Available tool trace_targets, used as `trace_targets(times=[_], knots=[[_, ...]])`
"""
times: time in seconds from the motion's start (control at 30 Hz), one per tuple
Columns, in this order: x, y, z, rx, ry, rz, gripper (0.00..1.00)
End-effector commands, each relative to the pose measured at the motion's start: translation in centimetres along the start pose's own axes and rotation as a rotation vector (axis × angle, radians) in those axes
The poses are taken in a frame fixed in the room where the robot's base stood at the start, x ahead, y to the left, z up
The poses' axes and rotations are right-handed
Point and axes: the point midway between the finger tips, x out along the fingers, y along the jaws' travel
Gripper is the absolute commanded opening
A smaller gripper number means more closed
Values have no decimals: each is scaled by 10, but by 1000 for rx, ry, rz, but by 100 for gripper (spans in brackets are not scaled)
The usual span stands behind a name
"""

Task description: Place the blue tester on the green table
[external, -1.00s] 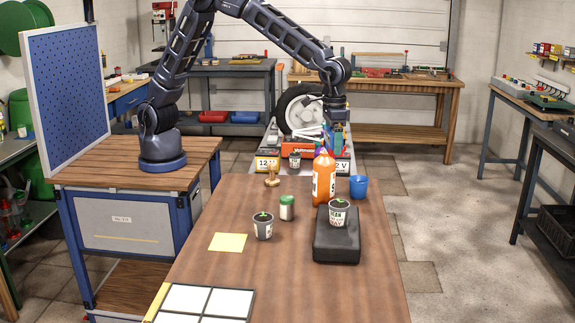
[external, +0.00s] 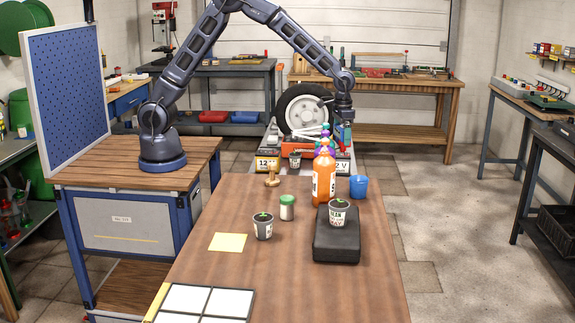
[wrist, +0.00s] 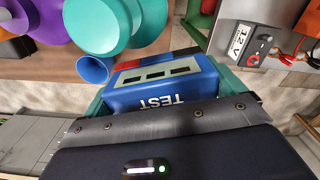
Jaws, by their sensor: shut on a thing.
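The blue tester (wrist: 165,85) with white TEST lettering sits between the green fingers of my gripper (wrist: 170,88) in the wrist view. A red and dark part shows behind its upper edge. In the external view my gripper (external: 343,134) is shut on the tester, a small blue shape in the air behind the orange bottle. The tester's lower part is hidden there. I cannot tell for sure which table is the green one; a bench (external: 18,143) at the far left edge has a greyish-green top.
The orange bottle (external: 324,185), with purple and teal pieces at its top, stands close in front of my gripper. A blue cup (external: 358,186) is beside it.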

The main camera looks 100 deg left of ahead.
Motion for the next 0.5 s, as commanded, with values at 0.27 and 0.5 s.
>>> trace_targets(times=[0.27, 0.5], knots=[[4, -7, 0, 3, 1, 0, 67], [-27, -6, 0, 3, 5, 1, 67]])
